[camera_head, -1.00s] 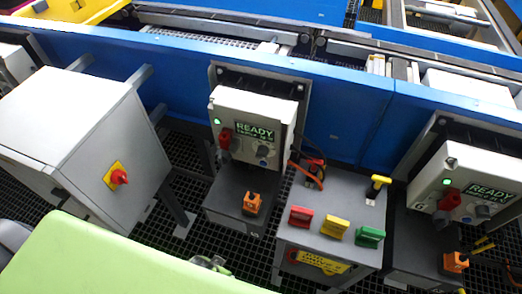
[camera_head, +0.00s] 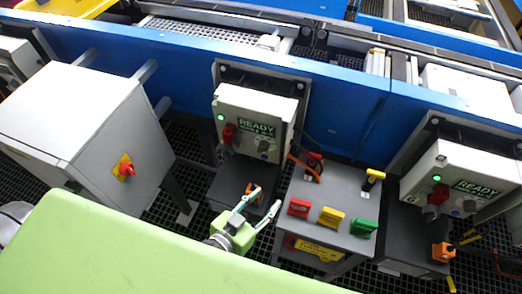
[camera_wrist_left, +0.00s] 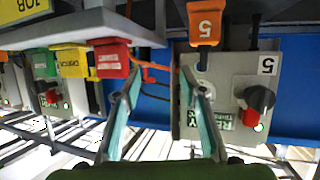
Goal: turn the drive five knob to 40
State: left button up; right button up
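The drive five box (camera_head: 245,105) is a pale grey unit with a green-lit READY display (camera_head: 257,127), a red handle (camera_head: 228,132) at its left and a small grey knob (camera_head: 264,146) below the display. In the left wrist view the box (camera_wrist_left: 200,70) is upside down, marked 5, with a dark knob (camera_wrist_left: 259,98) beside the red handle (camera_wrist_left: 249,118). Any scale is too small to read. My left gripper (camera_head: 265,197) is open and empty, below and in front of the box, apart from it. Its fingers (camera_wrist_left: 160,72) also show in the left wrist view. My right gripper is out of view.
A button stand (camera_head: 340,190) with red, yellow and green buttons is to the right. An orange switch (camera_wrist_left: 204,22) marked 5 sits below the box. A grey cabinet (camera_head: 70,110) is at left, another drive box (camera_head: 465,160) at right. The blue conveyor (camera_head: 340,110) runs behind.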

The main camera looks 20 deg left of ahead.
aim_at(263, 148)
pick_arm(q)
jog(key=s+a+r+n+t+y, duration=0.1)
jog(key=a+r+n+t+y, duration=0.1)
jog(key=a+r+t+y, duration=0.15)
jog(key=w+a+r+t+p, duration=0.1)
jog(key=w+p, duration=0.1)
jog(key=w, duration=1.1)
jog(key=shift+w+r+n+p, duration=0.2)
jog(key=shift+n+p, duration=0.15)
jog(key=shift+n, duration=0.05)
jog(key=shift+a+t, duration=0.1)
jog(key=shift+t, duration=0.15)
jog(key=c, duration=1.1)
